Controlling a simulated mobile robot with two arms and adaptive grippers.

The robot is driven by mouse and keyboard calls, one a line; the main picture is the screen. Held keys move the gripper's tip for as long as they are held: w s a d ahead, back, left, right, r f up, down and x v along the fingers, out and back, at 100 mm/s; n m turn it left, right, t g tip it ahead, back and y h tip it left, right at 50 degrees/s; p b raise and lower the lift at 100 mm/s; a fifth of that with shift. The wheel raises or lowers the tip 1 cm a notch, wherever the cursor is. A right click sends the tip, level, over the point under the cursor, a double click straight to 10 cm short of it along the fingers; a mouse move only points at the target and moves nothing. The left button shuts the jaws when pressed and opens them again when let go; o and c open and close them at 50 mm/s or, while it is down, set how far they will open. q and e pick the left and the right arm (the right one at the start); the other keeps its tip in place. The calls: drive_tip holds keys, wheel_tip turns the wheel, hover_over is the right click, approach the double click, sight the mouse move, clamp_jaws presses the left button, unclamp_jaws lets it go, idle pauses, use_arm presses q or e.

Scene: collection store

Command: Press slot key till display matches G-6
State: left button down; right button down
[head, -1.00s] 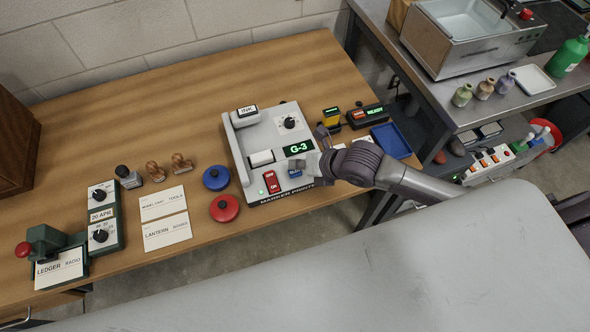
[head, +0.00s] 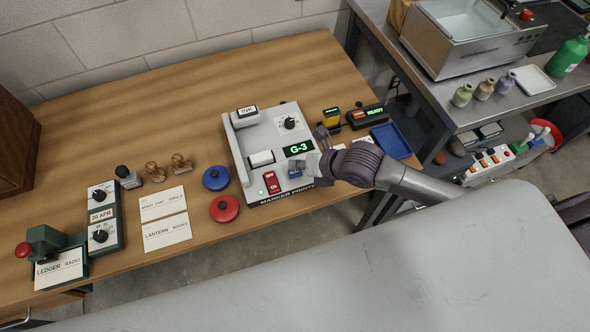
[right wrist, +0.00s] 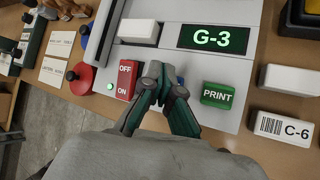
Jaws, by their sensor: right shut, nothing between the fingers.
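The marker printer (head: 260,128) is a grey machine on the wooden desk. Its green display (head: 298,148) reads G-3, and it also reads G-3 in the right wrist view (right wrist: 213,38). A blue key (head: 294,173) sits below the display, beside the red OFF/ON switch (right wrist: 126,80). My right gripper (right wrist: 163,92) is shut and empty, its fingertips at the blue key, which they mostly hide in the right wrist view. I cannot tell whether the key is pressed down. A green PRINT key (right wrist: 217,95) sits right of the fingers. My left gripper is not in view.
A white label block (right wrist: 279,126) reading C-6 lies right of the printer. A blue tray (head: 391,141) and a READY unit (head: 367,116) stand farther right. The back of the desk is clear.

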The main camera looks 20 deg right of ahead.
sight(297, 172)
drive_tip(key=shift+f, duration=0.35)
drive_tip(key=shift+f+b, duration=0.35)
drive_tip(key=shift+f, duration=0.15)
idle(0.6)
drive_tip(key=shift+r, duration=0.15)
drive_tip(key=shift+r+p, duration=0.75)
drive_tip(key=shift+p, duration=0.2)
wheel_tip(297, 172, up, 5)
drive_tip(key=p, duration=0.5)
drive_tip(key=shift+r, duration=0.1)
idle(1.6)
